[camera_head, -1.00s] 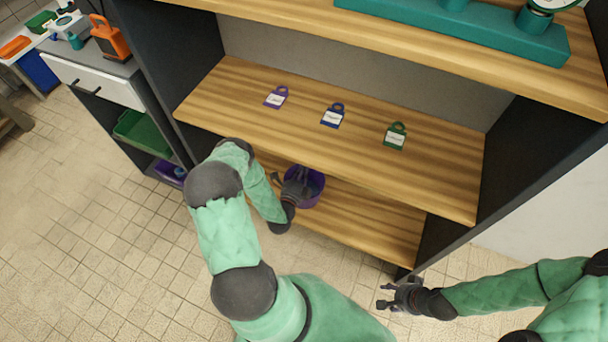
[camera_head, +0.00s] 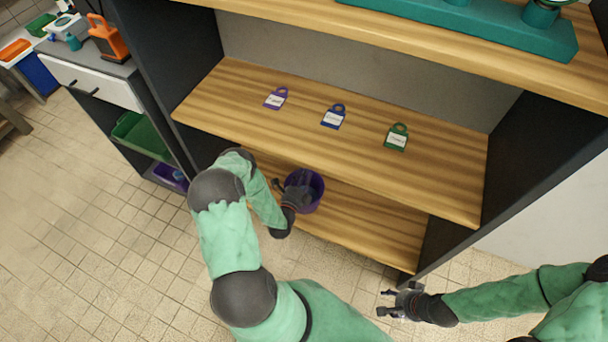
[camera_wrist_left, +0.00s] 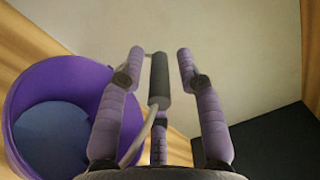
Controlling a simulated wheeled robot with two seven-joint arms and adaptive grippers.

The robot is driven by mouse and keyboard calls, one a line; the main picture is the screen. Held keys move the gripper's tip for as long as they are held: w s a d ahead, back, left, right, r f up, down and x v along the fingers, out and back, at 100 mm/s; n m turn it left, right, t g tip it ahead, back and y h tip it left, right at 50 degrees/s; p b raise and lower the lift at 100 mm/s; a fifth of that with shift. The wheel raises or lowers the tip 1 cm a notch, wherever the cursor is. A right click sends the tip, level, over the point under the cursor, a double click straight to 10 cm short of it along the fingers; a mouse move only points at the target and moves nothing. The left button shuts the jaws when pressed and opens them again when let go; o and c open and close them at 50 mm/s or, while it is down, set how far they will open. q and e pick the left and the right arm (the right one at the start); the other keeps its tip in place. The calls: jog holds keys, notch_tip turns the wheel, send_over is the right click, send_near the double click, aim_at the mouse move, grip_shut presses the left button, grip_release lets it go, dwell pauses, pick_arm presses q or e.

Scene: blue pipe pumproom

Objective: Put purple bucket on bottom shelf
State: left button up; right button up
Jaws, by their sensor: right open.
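The purple bucket (camera_head: 316,190) is at the front part of the bottom shelf (camera_head: 370,225), under the middle shelf's edge. My left gripper (camera_head: 296,181) reaches in over the bucket's left side and partly hides it. In the left wrist view the bucket (camera_wrist_left: 57,75) is at the left, its blue-grey inside showing. The handle's dark grip (camera_wrist_left: 159,80) stands between my left fingers (camera_wrist_left: 158,68), with gaps on both sides. The fingers are spread and look open around it. My right gripper (camera_head: 400,300) is open and empty, low in front of the shelf's right side.
The middle shelf (camera_head: 250,125) above the bucket holds purple, blue and green tags (camera_head: 333,116). Dark side panels (camera_head: 170,75) bound the unit. The bottom shelf has free room to the right of the bucket. A side cabinet (camera_head: 105,85) stands at the left.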

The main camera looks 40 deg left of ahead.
dwell(0.3)
pick_arm(q)
jog(key=shift+s+r, duration=0.1)
jog(key=shift+s, duration=0.15)
jog(key=p+v, duration=0.3)
jog(key=v, duration=0.9)
jog(key=w+d+f+n+g+h, duration=0.25)
jog(key=d+n+g, duration=0.2)
jog(key=d, duration=0.25)
jog(key=w+d+f+n+g+h, duration=0.1)
jog(key=w+d+n+g+h, duration=0.35)
jog(key=d, duration=0.25)
jog(key=s+d+r+n+g+h, duration=0.1)
jog(key=s+d+r+n+g, duration=0.2)
jog(key=s+d+n+g, duration=0.1)
jog(key=s+d+r+n+g, duration=0.4)
jog(key=s+d+n, duration=0.2)
jog(key=s, duration=0.5)
jog(key=shift+d+h, duration=0.4)
jog(key=shift+d, duration=0.7)
jog(key=shift+r, duration=0.1)
